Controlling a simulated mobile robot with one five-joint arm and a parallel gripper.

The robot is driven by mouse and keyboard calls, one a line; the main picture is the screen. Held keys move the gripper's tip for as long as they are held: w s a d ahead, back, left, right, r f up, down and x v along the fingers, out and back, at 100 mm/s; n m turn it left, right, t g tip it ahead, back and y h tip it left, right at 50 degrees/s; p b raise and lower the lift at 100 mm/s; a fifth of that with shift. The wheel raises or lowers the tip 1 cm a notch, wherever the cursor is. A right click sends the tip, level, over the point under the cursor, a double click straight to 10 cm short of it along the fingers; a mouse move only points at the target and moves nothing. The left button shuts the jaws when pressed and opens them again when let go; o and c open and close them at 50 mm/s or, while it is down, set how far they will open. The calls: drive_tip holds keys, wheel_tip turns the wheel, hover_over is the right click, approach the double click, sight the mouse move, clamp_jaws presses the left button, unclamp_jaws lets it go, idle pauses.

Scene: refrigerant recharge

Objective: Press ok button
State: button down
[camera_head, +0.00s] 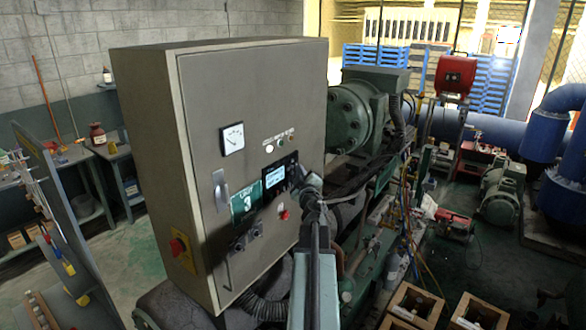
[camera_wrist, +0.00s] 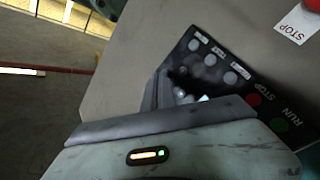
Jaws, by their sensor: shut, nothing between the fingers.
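The dark control panel (camera_wrist: 258,84) is on the front of a grey cabinet (camera_head: 222,110). In the wrist view it shows small round grey buttons (camera_wrist: 210,60) with pale labels too small to read, so I cannot tell which is OK. A red STOP button (camera_wrist: 254,99) and a green RUN button (camera_wrist: 280,124) sit lower right. In the head view the lit display (camera_head: 274,179) shows left of my gripper (camera_head: 296,174). My gripper is shut and empty, its tip (camera_wrist: 178,82) at or very near the panel by the grey buttons. Contact is unclear, and it hides part of the panel.
A red button (camera_head: 283,214) sits below the panel, and a red knob on a yellow plate (camera_head: 179,247) is at the cabinet's lower left. A door handle (camera_head: 219,190) sticks out left of the panel. Green machinery (camera_head: 362,112) stands close behind and right.

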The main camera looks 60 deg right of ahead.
drive_tip(key=shift+s, duration=0.1)
drive_tip(key=s, duration=0.5)
idle(0.5)
idle(0.6)
